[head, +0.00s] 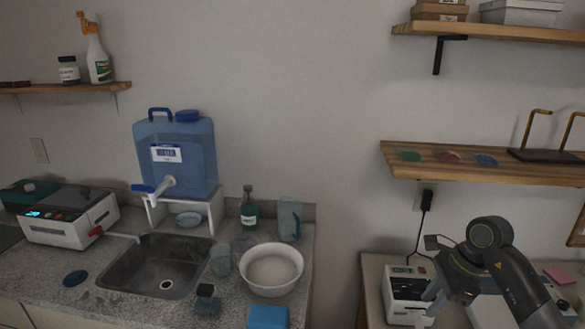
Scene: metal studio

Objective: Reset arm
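My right arm comes in from the lower right and bends over the right-hand counter. Its gripper (430,276) points left, with its two fingers apart and nothing seen between them. It is in front of a small white appliance (405,287) on that counter; I cannot tell whether they touch. My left arm and gripper are not in the head view.
The left counter holds a sink (150,268), a white bowl (271,270), a blue water dispenser (177,155), a soap bottle (249,212) and a white machine (68,218). A wooden shelf (440,170) is above my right arm. A gap separates the counters.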

